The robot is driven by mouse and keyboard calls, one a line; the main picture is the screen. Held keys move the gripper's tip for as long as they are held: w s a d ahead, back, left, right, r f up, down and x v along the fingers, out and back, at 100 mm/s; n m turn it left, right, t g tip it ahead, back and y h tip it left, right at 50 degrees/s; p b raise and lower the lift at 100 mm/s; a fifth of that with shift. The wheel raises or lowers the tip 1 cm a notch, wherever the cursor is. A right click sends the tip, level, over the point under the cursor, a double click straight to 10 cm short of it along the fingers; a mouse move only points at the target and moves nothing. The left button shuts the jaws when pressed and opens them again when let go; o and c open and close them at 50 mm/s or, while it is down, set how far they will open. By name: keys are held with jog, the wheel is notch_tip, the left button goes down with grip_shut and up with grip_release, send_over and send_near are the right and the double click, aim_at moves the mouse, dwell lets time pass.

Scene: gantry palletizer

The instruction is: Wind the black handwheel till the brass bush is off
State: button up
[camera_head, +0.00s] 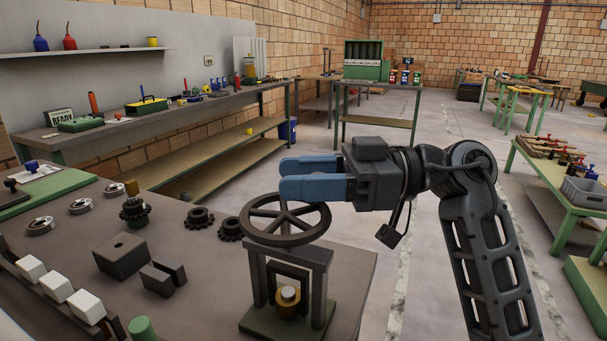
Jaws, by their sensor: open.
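The black handwheel (251,231) lies flat on top of a small dark press frame (319,287) with a green base, near the right edge of the grey bench. The brass bush (288,299) sits low inside the frame, under the wheel's screw; whether it touches the part above or below is too small to tell. My gripper (282,178) comes in from the right with its two blue fingers pointing left. It is open and empty, and appears just above the far side of the wheel. The exact gap between fingers and rim cannot be told.
On the bench (205,300), dark gears (199,218), bearing rings (81,206), dark blocks (121,254) and white blocks (57,288) lie left of the press. A green cylinder (141,328) stands at the front. Open floor (400,250) lies right of the bench.

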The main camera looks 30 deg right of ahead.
grip_shut()
dwell(0.4)
jog(key=t+p, duration=0.1)
jog(key=p, duration=0.2)
jog(key=shift+s+r+m, duration=0.1)
jog(key=shift+r+m, duration=0.2)
jog(key=shift+m, duration=0.1)
